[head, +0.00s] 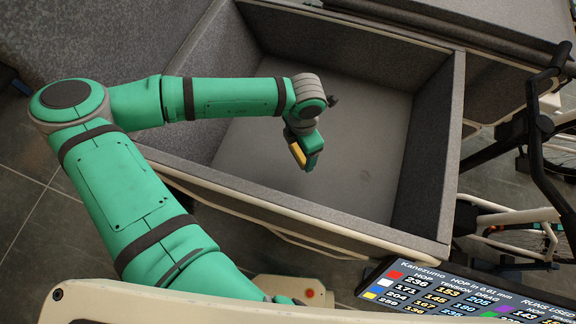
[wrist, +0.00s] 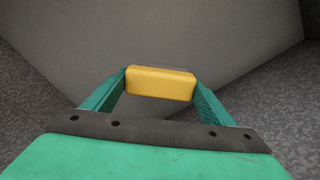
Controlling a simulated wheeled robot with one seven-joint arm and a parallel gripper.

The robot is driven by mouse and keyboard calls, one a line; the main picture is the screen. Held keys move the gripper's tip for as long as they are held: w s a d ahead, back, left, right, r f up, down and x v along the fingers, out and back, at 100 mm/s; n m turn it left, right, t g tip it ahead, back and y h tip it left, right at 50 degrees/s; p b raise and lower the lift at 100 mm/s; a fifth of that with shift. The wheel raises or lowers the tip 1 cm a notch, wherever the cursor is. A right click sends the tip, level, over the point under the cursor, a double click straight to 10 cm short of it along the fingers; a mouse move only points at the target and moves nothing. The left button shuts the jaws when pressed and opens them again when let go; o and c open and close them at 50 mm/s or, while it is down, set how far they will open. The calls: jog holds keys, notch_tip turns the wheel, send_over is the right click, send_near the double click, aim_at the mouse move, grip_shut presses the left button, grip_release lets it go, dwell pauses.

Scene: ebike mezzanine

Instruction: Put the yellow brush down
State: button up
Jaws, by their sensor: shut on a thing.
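The yellow brush (wrist: 160,84) is between the two green fingers of my gripper (wrist: 159,92) in the wrist view. My gripper is shut on it. In the head view my gripper (head: 308,158) hangs over the inside of a large grey box, and a small yellow part of the brush (head: 298,155) shows beside the fingers. The brush appears held above the box floor (head: 350,150); the exact height is hard to tell. The brush's underside is hidden.
The grey felt-lined box has a pale rim (head: 300,213) and high walls (head: 428,150) around my gripper. Its floor looks bare. A display board (head: 460,290) with numbers stands at the lower right. A bicycle (head: 545,170) is at the right.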

jog(key=a+f, duration=0.1)
jog(key=f, duration=0.2)
jog(key=a+f, duration=0.1)
jog(key=f, duration=0.2)
jog(key=a+f, duration=0.1)
jog(key=f, duration=0.2)
jog(key=shift+a+f, duration=0.4)
jog(key=shift+f, duration=0.15)
jog(key=o, duration=1)
notch_tip(320, 180, up, 12)
